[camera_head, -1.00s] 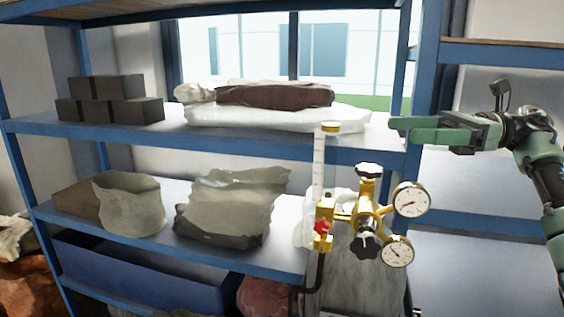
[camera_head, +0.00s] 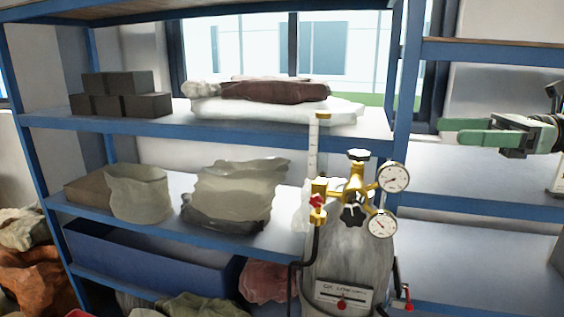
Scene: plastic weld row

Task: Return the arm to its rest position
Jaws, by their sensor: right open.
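My right gripper (camera_head: 462,131) is at the right side of the head view, with green fingers pointing left. It is open, and I see nothing between its fingers. It is in front of the right-hand shelving, at about the height of the middle shelf. Part of my right arm runs out of the picture at the right edge. My left gripper is not in view.
A grey gas cylinder (camera_head: 348,262) with a brass regulator (camera_head: 352,190) and two gauges stands before the blue shelving (camera_head: 240,143). The shelves hold dark blocks (camera_head: 121,93), bags (camera_head: 235,195) and a blue bin (camera_head: 150,262). The lower right shelf (camera_head: 470,262) looks bare.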

